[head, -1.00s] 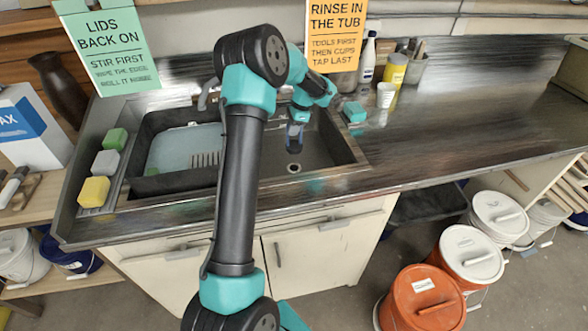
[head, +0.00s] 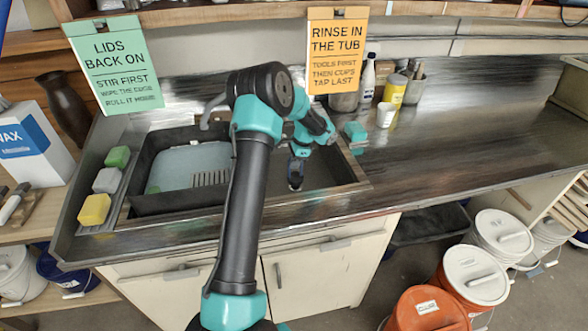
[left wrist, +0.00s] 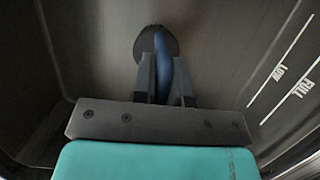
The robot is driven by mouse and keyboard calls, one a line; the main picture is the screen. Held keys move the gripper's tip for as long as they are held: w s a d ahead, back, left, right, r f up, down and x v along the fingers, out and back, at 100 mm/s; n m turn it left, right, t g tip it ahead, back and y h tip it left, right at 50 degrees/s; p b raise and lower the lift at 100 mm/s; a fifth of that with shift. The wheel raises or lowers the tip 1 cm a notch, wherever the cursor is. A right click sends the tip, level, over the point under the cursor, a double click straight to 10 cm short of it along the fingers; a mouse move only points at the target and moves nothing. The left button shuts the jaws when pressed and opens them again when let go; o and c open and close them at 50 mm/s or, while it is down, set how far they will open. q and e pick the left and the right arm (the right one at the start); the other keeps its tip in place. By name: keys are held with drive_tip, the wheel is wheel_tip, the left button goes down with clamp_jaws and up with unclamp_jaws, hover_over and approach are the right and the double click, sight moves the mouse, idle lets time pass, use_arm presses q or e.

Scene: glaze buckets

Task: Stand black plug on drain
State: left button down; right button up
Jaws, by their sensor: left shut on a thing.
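My left gripper (head: 296,178) reaches down into the right basin of the sink, with its fingers pointing at the floor. In the left wrist view its fingers (left wrist: 163,85) are shut on a narrow dark piece with a blue sheen, which I take for the black plug (left wrist: 161,62). A dark round shape (left wrist: 144,46) lies at the fingertips; I cannot tell whether it is the plug's base or the drain. The drain is not clearly visible in the head view, where the gripper covers its place. My right gripper is not in view.
The sink rim (head: 350,186) surrounds the basin closely. The left basin holds a pale blue tub (head: 170,165). A teal sponge (head: 355,131) and a white cup (head: 386,114) stand on the counter to the right. The counter further right is clear.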

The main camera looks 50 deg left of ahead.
sight(291, 176)
use_arm(q)
drive_tip(key=shift+f, duration=1.65)
drive_tip(key=shift+f, duration=0.15)
drive_tip(key=c, duration=1.1)
unclamp_jaws()
drive_tip(key=shift+c, duration=0.2)
drive_tip(key=v, duration=1.2)
